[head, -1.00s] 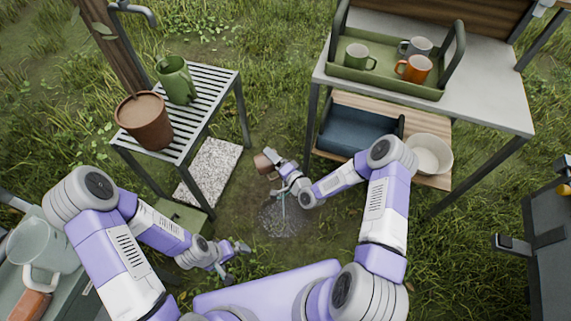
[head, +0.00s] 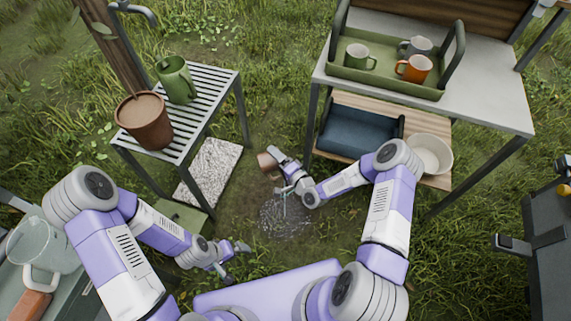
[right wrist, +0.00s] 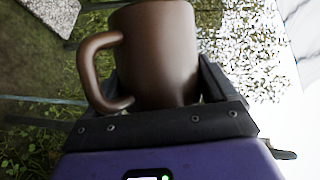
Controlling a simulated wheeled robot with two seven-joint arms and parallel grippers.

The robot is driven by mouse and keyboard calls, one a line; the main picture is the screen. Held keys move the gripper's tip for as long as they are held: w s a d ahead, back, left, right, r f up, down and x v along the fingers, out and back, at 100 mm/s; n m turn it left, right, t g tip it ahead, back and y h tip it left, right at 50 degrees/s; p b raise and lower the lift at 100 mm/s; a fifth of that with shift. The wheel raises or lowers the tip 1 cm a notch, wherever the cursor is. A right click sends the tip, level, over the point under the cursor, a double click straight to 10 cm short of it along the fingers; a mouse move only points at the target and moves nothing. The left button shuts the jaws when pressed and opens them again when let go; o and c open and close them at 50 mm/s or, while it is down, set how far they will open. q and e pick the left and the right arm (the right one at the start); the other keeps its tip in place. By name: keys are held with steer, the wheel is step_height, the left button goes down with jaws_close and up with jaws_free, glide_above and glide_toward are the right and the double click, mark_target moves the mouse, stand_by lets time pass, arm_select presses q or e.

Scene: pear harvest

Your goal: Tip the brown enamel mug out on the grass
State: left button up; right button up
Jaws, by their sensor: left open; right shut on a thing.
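The brown enamel mug (head: 265,161) is held above the grass in the middle of the head view, between the slatted stand and the table. It looks tipped over on its side. My right gripper (head: 275,156) is shut on it. In the right wrist view the mug (right wrist: 160,55) sits between the dark fingers, its handle to the left; its rim is cut off by the frame, and I cannot see inside. My left gripper (head: 240,262) is open and empty, low over the grass at lower centre.
A round speckled grey patch (head: 285,215) lies on the ground below my right gripper. A slatted stand (head: 222,83) holds a brown pot (head: 146,121) and green jug (head: 176,80). At right, a table (head: 480,100) bears a green tray with mugs; its lower shelf holds a blue bin and white bowl (head: 430,155).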

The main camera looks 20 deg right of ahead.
steer(key=shift+d+r+m+t+y, duration=0.2)
steer(key=shift+d+m+t+y, duration=0.15)
steer(key=shift+m, duration=0.45)
stand_by(0.7)
